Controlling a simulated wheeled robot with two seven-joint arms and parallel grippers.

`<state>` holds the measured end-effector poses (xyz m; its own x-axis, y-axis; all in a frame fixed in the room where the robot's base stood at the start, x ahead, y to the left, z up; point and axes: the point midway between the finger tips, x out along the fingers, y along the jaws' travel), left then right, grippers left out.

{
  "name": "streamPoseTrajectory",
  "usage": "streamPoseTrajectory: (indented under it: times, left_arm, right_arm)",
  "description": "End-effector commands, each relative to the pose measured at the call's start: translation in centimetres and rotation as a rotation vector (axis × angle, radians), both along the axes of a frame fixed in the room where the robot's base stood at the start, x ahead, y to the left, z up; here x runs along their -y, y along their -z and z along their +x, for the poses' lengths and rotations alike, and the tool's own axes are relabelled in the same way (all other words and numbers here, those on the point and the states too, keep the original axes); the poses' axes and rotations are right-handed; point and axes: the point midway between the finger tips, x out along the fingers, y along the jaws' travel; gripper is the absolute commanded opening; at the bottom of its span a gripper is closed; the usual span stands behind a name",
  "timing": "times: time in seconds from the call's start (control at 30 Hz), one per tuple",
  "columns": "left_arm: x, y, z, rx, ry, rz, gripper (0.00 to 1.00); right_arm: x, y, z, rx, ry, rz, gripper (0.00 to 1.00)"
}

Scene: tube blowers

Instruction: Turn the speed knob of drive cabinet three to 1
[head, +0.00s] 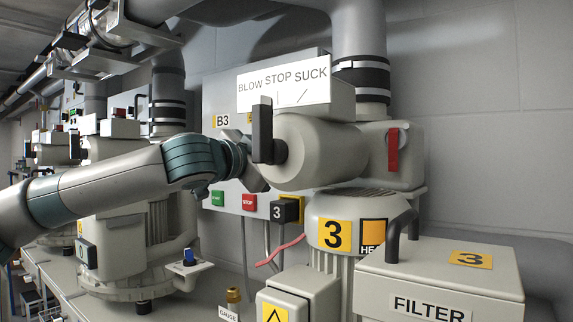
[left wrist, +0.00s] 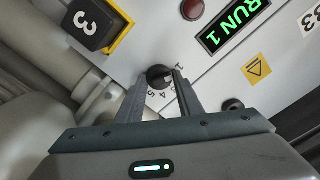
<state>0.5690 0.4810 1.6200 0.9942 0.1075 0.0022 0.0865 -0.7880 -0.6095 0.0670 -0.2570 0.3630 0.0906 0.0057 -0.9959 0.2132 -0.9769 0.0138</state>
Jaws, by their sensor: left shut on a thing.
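Drive cabinet three (head: 222,100) is the grey wall panel, marked B3, behind the blower. Its speed knob (left wrist: 157,74) is small, round and dark, with dial digits printed around it in the left wrist view. My left gripper (left wrist: 160,84) is shut on the knob, one finger on each side. A green display (left wrist: 233,27) beside it reads RUN 1. In the head view my left gripper (head: 254,180) is mostly hidden behind the black lever and the valve body, and the knob is hidden. My right gripper is in neither view.
The black valve lever (head: 263,134) and grey valve body (head: 315,152) stand in front of the cabinet. A black block marked 3 (left wrist: 92,22) on a yellow plate and a red lamp or button (left wrist: 193,9) are near the knob. A filter box (head: 440,270) stands at right.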

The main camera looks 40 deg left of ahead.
Motion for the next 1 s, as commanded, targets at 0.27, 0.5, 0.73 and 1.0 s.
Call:
streamPoseTrajectory:
  times: [0.27,0.5,0.73,1.0]
  left_arm:
    - [-0.4,-0.2,0.0,0.032,-0.009,-0.204,0.11]
    - [-0.4,-0.2,0.0,0.041,-0.009,-0.296,0.1]
    - [-0.4,-0.2,0.0,0.042,-0.009,-0.319,0.1]
    - [-0.4,-0.1,0.0,0.042,-0.009,-0.318,0.35]
  right_arm:
    - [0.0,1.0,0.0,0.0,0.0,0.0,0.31]
    - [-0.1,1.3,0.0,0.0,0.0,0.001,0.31]
    - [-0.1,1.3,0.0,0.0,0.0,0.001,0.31]
    - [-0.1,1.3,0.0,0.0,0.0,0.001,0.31]
